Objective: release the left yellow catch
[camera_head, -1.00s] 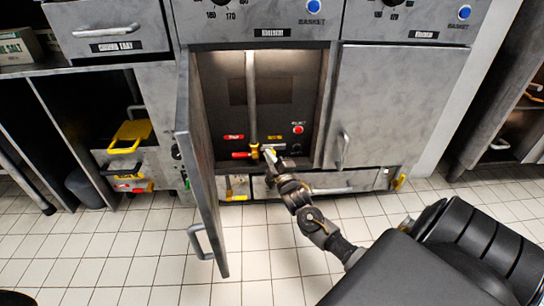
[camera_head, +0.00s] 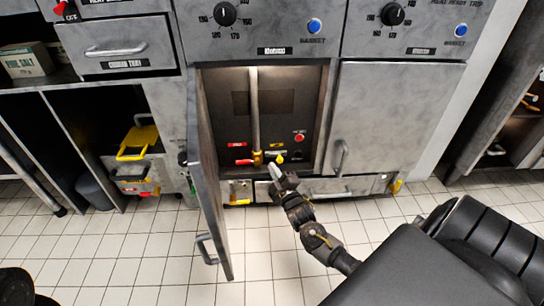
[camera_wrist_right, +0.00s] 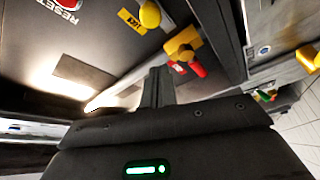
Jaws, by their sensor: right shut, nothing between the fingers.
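The left yellow catch (camera_head: 238,202) sits low at the left end of the wide grey drawer, under the open fryer cabinet. A second yellow catch (camera_head: 397,186) is at the drawer's right end. My right gripper (camera_head: 274,170) is shut and empty, in front of the cabinet's lower opening, above and to the right of the left catch and apart from it. Its closed fingers also show in the right wrist view (camera_wrist_right: 158,86). A yellow part at that view's right edge (camera_wrist_right: 307,58) cannot be identified surely. My left gripper is not in view.
The open cabinet door (camera_head: 208,180) stands out close left of the left catch. Inside are a yellow valve with a red handle (camera_head: 244,162), a yellow knob (camera_head: 280,159) and a red reset button (camera_head: 299,138). The tiled floor in front is clear.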

